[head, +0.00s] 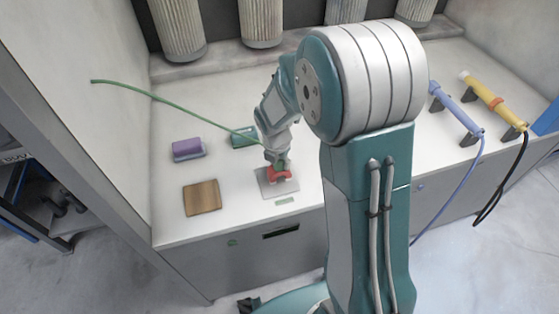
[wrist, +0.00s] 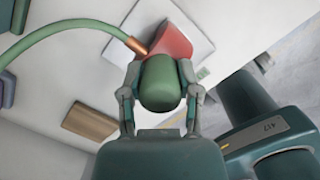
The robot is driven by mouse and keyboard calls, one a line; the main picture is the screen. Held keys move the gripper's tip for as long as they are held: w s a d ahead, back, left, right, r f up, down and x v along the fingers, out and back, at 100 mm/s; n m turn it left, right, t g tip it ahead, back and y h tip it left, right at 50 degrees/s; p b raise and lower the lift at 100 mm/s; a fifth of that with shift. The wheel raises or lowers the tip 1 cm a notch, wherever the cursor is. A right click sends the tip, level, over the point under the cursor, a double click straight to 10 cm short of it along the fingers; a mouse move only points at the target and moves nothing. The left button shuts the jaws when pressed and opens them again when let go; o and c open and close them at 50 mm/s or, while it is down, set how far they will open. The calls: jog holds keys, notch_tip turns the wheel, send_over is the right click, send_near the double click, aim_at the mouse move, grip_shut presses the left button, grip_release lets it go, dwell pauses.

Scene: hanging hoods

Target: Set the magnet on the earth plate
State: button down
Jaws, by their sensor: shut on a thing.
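The magnet (head: 281,175) has a red body, with a green cable running off to the left. In the wrist view the red body (wrist: 174,42) has a green rounded grip (wrist: 160,82) and a copper cable end beside it. My gripper (head: 277,158) is shut on the green grip; its fingers lie on either side of it in the wrist view (wrist: 160,95). The earth plate (head: 267,188) is a flat grey square on the bench. The red body lies over the plate in both views and hides part of it. I cannot tell whether they touch.
A brown block (head: 201,198), a purple block (head: 188,149) and a teal block (head: 243,137) are on the bench left of the plate. Blue (head: 457,109) and yellow (head: 492,98) handled tools rest in holders at right. The green cable (head: 180,103) arcs over the bench.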

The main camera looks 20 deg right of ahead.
aim_at(274, 172)
jog(key=shift+a, duration=0.4)
jog(key=shift+c, duration=1.5)
grip_release()
jog(key=shift+a, duration=0.25)
jog(key=shift+d, duration=0.4)
jog(key=shift+r, duration=0.25)
notch_tip(274, 172, up, 12)
jog(key=s+a, duration=0.1)
jog(key=a, duration=0.1)
jog(key=s+r+m+t, duration=0.1)
jog(key=s+r+m, duration=0.2)
jog(key=s+m, duration=0.3)
jog(key=s+d+r+m+t, duration=0.1)
jog(key=s+r+m+t, duration=0.1)
jog(key=s+m, duration=0.5)
jog(key=s+r+m+t+y, duration=0.1)
jog(key=s+r+m, duration=0.3)
jog(key=m, duration=1)
jog(key=shift+s+d+r, duration=0.25)
jog(key=shift+s+r, duration=0.15)
jog(key=shift+s, duration=1.15)
